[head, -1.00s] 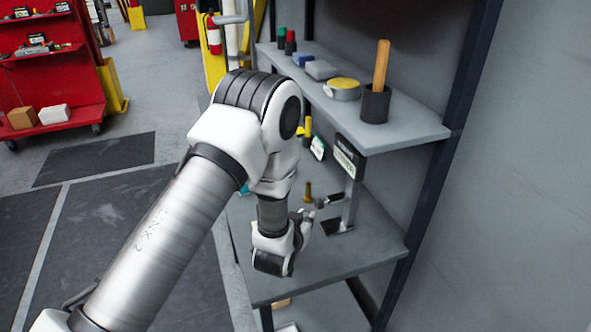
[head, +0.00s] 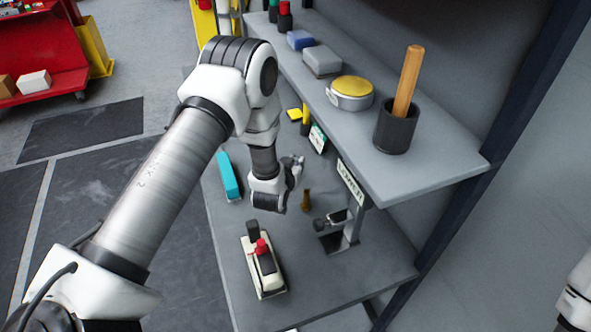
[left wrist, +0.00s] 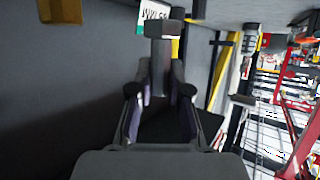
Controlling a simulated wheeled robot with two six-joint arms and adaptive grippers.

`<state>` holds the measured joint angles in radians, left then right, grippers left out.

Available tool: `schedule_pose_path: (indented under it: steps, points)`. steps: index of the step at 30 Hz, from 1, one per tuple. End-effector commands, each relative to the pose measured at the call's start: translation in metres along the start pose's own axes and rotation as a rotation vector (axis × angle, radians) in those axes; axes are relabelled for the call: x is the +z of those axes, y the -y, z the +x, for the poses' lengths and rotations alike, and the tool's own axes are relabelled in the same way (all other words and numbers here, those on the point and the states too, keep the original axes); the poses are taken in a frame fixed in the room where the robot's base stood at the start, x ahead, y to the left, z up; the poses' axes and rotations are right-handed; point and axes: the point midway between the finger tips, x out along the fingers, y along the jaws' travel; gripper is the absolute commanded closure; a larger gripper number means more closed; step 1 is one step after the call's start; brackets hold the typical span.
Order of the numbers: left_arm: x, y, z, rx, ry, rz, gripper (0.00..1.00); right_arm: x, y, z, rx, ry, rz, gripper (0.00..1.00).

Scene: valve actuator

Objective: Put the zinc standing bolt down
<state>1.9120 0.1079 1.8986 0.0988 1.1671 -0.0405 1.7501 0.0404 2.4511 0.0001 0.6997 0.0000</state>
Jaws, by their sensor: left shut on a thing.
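My left gripper (head: 294,172) is over the lower shelf (head: 222,254), beyond a brass-coloured upright piece (head: 306,200). In the left wrist view its fingers (left wrist: 160,88) are shut on a dark grey piece with a wide flat head and a narrower shank (left wrist: 160,62), which looks like the zinc standing bolt. The fingers hide its lower part. In the head view only a small grey bit shows at the fingers. I cannot tell whether it touches the shelf. The right gripper is not visible.
A stand with a sign (head: 350,185) is right of the brass piece. A teal object (head: 228,176) and a cream device with a red knob (head: 264,262) lie on the lower shelf. The upper shelf (head: 425,178) overhangs, carrying a cup (head: 396,130) and a yellow-topped tin (head: 351,92).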

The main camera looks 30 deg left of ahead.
Motion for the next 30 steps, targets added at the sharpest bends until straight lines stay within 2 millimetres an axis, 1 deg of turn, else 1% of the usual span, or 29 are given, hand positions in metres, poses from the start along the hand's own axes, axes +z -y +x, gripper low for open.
schedule_pose_path:
  steps: [1, 6, 9, 15, 27, 30]
  points:
    - [0.004, 0.0, 0.002, 0.0, 0.0, 0.001, 1.0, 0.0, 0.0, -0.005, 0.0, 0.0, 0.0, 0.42]
    - [0.033, 0.0, 0.014, -0.001, 0.0, 0.0, 1.0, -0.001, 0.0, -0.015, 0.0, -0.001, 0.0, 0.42]
    - [0.042, 0.0, 0.018, 0.0, -0.002, -0.001, 1.0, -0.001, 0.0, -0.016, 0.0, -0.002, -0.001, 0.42]
    - [0.043, 0.0, 0.018, 0.0, -0.003, -0.001, 1.0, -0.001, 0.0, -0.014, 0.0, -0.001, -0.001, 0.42]
    - [0.054, 0.0, 0.023, -0.001, -0.002, -0.001, 1.0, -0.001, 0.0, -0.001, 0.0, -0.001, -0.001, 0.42]
    - [0.054, 0.0, 0.023, 0.0, -0.002, -0.001, 1.0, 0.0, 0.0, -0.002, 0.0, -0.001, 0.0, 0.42]
